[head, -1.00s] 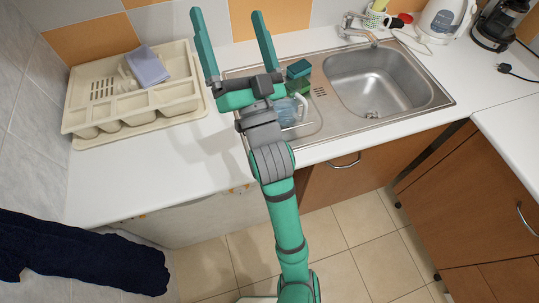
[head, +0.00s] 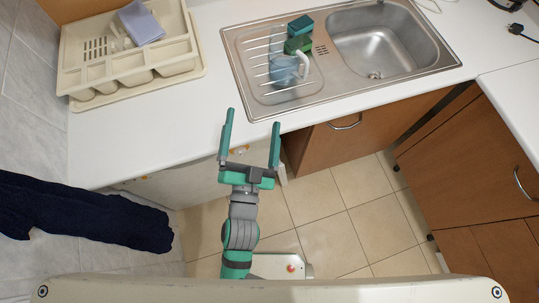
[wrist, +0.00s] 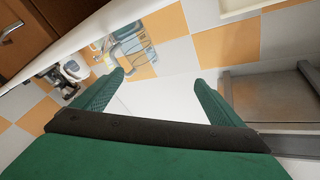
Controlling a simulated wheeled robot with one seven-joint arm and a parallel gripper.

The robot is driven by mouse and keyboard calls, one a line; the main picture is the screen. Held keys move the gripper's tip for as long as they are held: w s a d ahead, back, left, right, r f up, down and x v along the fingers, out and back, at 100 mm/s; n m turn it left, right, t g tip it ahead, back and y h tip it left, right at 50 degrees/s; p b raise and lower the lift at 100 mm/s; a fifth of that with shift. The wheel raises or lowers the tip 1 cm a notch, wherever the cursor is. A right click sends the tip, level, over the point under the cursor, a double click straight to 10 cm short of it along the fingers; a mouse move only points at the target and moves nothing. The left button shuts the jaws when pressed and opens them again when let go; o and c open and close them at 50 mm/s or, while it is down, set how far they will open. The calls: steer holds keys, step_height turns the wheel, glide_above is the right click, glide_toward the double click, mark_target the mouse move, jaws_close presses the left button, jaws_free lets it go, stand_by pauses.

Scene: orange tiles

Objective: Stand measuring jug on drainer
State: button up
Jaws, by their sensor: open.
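The measuring jug (head: 283,72) is bluish and see-through with a pale handle. It rests on the ribbed drainer (head: 259,48) at the left of the steel sink unit, close to the green blocks. I cannot tell for sure whether it is upright or tilted. My gripper (head: 252,120) is open and empty, in front of the counter's front edge and apart from the jug, to its lower left in the head view. In the wrist view both fingers (wrist: 158,80) are spread with nothing between them.
A beige rack (head: 70,72) with a lilac sponge (head: 141,23) stands on the counter at left. Green sponge-like blocks (head: 298,44) lie behind the jug. The sink bowl (head: 385,45) is empty. White counter between rack and sink is clear. A dark cloth (head: 85,215) hangs at lower left.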

steer(key=s+d+f+n+g+y, duration=0.1)
steer(key=s+d+f+n+g, duration=0.1)
steer(key=s+f, duration=0.4)
steer(key=s+d+f+n+g+y, duration=0.1)
steer(key=s+f+n, duration=0.4)
steer(key=s, duration=0.9)
steer(key=shift+s+d+f+n+g, duration=0.3)
steer(key=shift+d+f+g, duration=0.1)
steer(key=shift+d+g, duration=0.15)
